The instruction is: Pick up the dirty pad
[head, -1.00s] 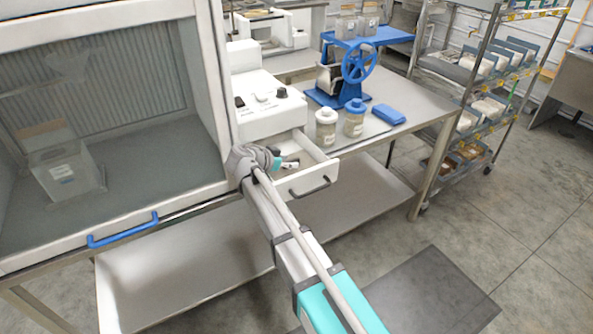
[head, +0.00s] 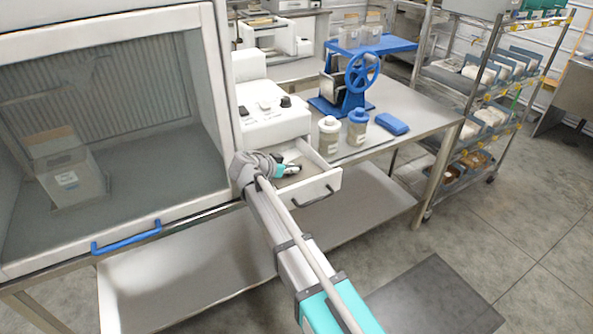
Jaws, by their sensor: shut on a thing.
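My gripper (head: 292,169) is at the open drawer (head: 327,184) of the white bench unit, low over its inside. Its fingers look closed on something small. The held thing is mostly hidden by the fingers and my wrist, and I cannot make out its outline. A dirty pad does not show clearly anywhere else in the drawer.
The drawer's walls stand close around my gripper. A glass-fronted cabinet (head: 120,207) stands left.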

